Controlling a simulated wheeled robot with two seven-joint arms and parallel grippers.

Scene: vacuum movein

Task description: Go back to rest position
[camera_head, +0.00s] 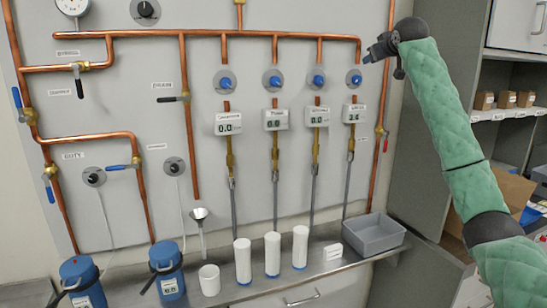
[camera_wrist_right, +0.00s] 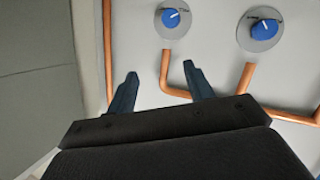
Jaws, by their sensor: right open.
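My right arm, in a green padded sleeve, comes in from the right in the head view. My right gripper (camera_head: 369,56) is raised in front of the wall panel, by the upper right end of the copper pipe. It appears just above the rightmost blue knob (camera_head: 355,78). In the wrist view the two dark fingers of my right gripper (camera_wrist_right: 160,78) are apart with nothing between them. Two blue knobs (camera_wrist_right: 172,18) (camera_wrist_right: 264,29) on grey discs show beyond the fingertips, apart from them. My left gripper is not in view.
Copper pipes (camera_head: 200,34) with valves and several small displays (camera_head: 228,124) cover the panel. Below, a metal bench (camera_head: 225,292) holds blue containers (camera_head: 167,275), white cylinders (camera_head: 272,254) and a grey bin (camera_head: 374,235). Shelves (camera_head: 505,115) with boxes stand at right, behind my arm.

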